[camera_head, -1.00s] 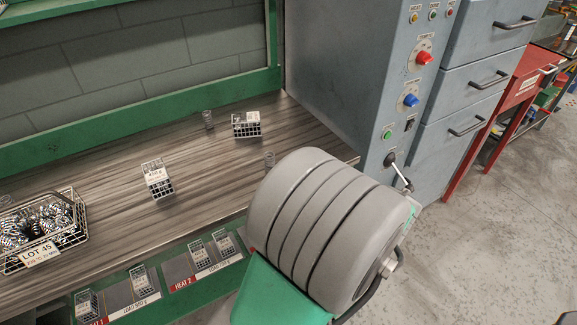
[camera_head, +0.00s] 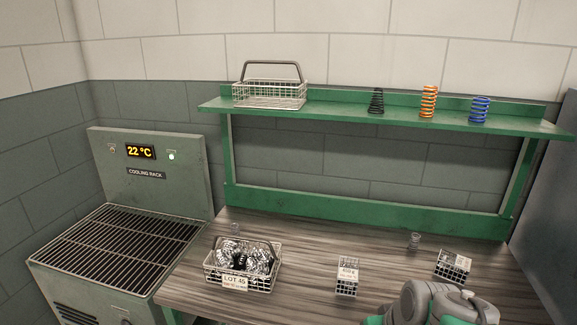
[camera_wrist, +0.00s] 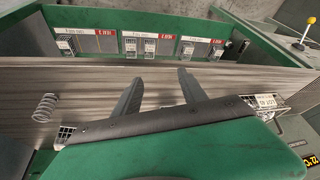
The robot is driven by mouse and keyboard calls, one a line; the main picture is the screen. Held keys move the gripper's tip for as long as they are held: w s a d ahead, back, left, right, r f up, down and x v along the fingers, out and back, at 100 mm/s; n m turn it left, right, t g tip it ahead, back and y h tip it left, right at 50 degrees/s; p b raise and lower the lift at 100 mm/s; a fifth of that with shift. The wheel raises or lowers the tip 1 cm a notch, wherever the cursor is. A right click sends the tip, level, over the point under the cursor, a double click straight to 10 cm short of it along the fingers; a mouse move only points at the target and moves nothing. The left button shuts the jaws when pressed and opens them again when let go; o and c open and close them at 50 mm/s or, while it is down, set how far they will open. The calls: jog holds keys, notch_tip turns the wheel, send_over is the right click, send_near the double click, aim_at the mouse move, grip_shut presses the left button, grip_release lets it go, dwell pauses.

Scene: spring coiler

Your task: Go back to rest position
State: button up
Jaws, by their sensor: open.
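My gripper (camera_wrist: 158,92) shows in the wrist view with two dark fingers spread apart and nothing between them. It is over the wooden workbench (camera_wrist: 100,88), with the green front panel beyond the fingertips. In the head view a grey and green part of my arm sits at the bottom right edge; the gripper itself is not visible there. A wire basket of springs labelled LOT (camera_head: 222,273) stands on the bench at left. A small labelled rack (camera_head: 347,280) stands mid-bench, and another rack (camera_head: 453,266) is further right.
A clear-looking small coil (camera_head: 415,240) stands near the back. The green shelf (camera_head: 340,115) holds an empty wire basket (camera_head: 270,95) and black, orange (camera_head: 428,102) and blue springs (camera_head: 480,109). The cooling rack (camera_head: 115,250) stands at left, its grate empty. Several small racks (camera_wrist: 150,46) line the front panel.

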jog(key=s+a+r+g, duration=0.1)
jog(key=s+a+r, duration=0.2)
jog(key=a, duration=0.2)
jog(key=shift+r+m+h+p, duration=0.25)
jog(key=shift+m+h+p, duration=0.05)
jog(key=shift+h+p, duration=0.15)
jog(key=shift+s, duration=0.1)
